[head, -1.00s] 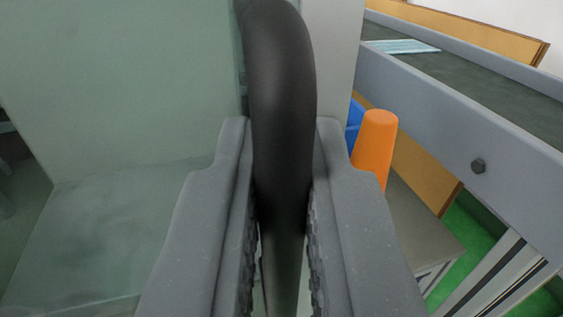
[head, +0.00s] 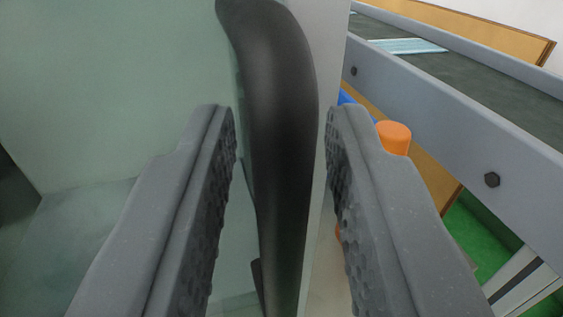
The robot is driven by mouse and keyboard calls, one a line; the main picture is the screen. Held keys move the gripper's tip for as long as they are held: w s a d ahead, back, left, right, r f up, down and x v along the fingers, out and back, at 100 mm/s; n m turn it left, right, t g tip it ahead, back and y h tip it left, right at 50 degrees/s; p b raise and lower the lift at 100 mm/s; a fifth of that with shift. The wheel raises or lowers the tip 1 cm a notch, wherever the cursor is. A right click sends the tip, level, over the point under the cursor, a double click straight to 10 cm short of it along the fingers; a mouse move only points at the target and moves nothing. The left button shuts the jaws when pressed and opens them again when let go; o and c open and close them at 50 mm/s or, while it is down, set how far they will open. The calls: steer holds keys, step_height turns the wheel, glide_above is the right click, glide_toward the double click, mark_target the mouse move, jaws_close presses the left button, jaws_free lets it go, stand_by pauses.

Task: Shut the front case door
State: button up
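The front case door shows as a greenish see-through panel (head: 110,90) filling the left of the head view, with a pale grey edge strip (head: 325,60) on its right. A black curved handle (head: 280,110) stands upright along that edge. My gripper (head: 282,120) is open around the handle, one finger on each side. A gap shows between each finger and the handle, so neither finger visibly grips it. Whether the door is against its frame cannot be told from this view.
A conveyor with grey side rails (head: 450,120) and a dark belt runs along the right, with a light blue mask (head: 408,46) on it. An orange rounded object (head: 393,137) and a blue item (head: 346,98) are behind my right finger. Green floor (head: 485,240) shows below.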

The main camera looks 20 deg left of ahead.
steer(key=shift+f, duration=0.15)
stand_by(0.4)
steer(key=shift+s+d, duration=0.2)
steer(key=shift+s, duration=0.3)
steer(key=b+v, duration=0.1)
steer(key=v, duration=1.1)
steer(key=shift+s+b, duration=0.3)
steer(key=shift+s, duration=0.05)
steer(key=shift+d, duration=0.1)
steer(key=shift+w, duration=0.1)
